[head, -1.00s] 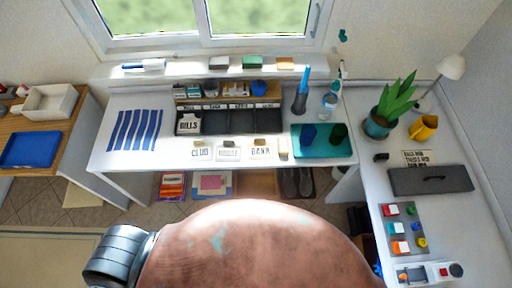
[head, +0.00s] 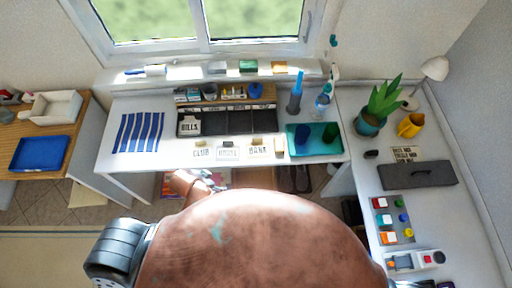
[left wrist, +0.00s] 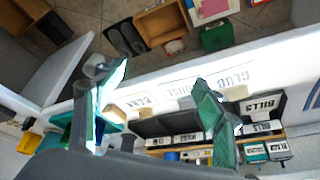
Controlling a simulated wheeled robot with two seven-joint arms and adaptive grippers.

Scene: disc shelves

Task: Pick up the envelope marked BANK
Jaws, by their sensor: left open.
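The BANK envelope (head: 259,152) is cream with dark lettering, at the front of the white desk, rightmost of three envelopes. It shows upside down in the left wrist view (left wrist: 139,103). The CLUB envelope (head: 202,153) is at the left of the row; the middle envelope's (head: 228,153) word is hard to read. My left gripper (head: 214,180) is open and empty at the desk's front edge, below the CLUB and middle envelopes. In the left wrist view its two green-tipped fingers (left wrist: 160,86) stand apart, with the row of envelopes behind them. My right gripper is not in view.
A dark sorter (head: 240,122) with labelled slots stands behind the envelopes, a BILLS envelope (head: 190,125) in its left slot. Striped blue strips (head: 138,132) lie left; bare desk lies between.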

